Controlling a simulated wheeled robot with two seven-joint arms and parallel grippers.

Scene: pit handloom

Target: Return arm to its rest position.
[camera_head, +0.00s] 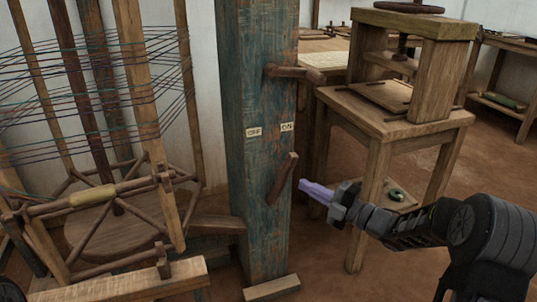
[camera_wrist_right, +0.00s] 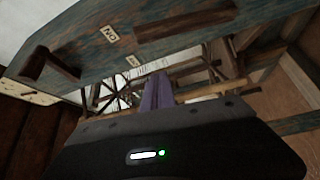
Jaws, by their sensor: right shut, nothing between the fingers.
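My right gripper (camera_head: 316,191) reaches in from the right in the head view. Its purple fingers are shut with nothing between them, just right of the blue wooden post (camera_head: 259,140). The fingers also show in the right wrist view (camera_wrist_right: 156,92). The post carries an OFF label (camera_head: 254,132) and an ON label (camera_head: 287,127). A wooden lever (camera_head: 282,178) tilts on the post below the labels, close to the fingertips but apart from them in the picture. A wooden peg (camera_head: 295,74) sticks out above the labels. My left gripper is not in view.
A wooden warping frame (camera_head: 142,112) wound with coloured threads stands on the left. A wooden table (camera_head: 398,122) with a wooden press (camera_head: 428,70) stands behind my right arm. A low block (camera_head: 271,288) lies at the post's foot. Floor shows between post and table.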

